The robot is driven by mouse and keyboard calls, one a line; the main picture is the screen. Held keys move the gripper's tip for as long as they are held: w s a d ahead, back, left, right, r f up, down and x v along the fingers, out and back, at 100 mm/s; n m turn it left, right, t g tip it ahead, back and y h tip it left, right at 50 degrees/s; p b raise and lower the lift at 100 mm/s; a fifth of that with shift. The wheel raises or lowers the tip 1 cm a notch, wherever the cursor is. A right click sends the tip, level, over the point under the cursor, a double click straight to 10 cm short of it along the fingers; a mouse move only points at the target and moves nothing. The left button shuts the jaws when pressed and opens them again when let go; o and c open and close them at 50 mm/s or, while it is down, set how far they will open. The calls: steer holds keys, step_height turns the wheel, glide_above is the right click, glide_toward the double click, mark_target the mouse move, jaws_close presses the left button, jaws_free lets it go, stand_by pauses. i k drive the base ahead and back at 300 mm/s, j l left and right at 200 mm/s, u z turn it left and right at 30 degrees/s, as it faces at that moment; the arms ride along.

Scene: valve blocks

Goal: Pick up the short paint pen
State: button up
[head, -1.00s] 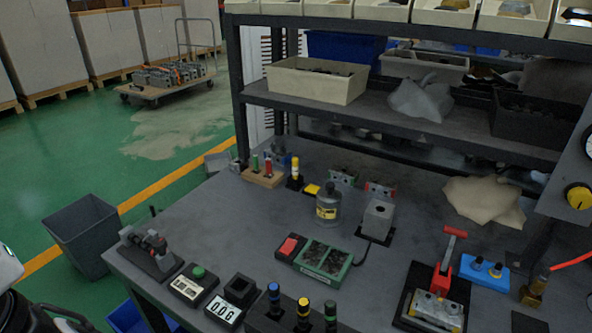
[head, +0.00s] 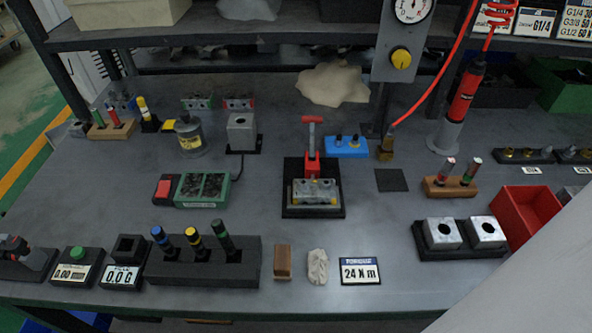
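Several pen-like items stand upright on the bench, and I cannot tell for certain which is the short paint pen. A wooden block (head: 122,131) at the back left holds a green pen (head: 97,116) and a red pen (head: 114,115). A yellow pen (head: 143,109) stands in a black holder just right of it. A second wooden block (head: 452,188) at the right holds two short tubes with red and pale parts, one on the left (head: 448,168) and one on the right (head: 472,171). My gripper is not in view.
A black block (head: 205,268) with three banded tools stands at the front left. A red toggle clamp (head: 312,165) is mid-bench. A red bin (head: 524,214) and a black base with two metal blocks (head: 460,250) are at the right. A pale surface covers the lower right corner.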

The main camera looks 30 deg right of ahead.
mark_target(141, 102)
steer(key=j+z, duration=0.2)
steer(key=j, duration=1.35)
steer(key=j+z, duration=0.2)
steer(key=j, duration=1.35)
steer(key=i+l, duration=0.1)
steer(key=l, duration=0.3)
steer(key=i+l, duration=0.15)
steer(key=l, duration=0.25)
steer(key=i+l, duration=0.1)
steer(key=l, duration=0.3)
steer(key=i+l, duration=0.15)
steer(key=l, duration=0.3)
steer(key=i+l, duration=0.1)
steer(key=l, duration=0.3)
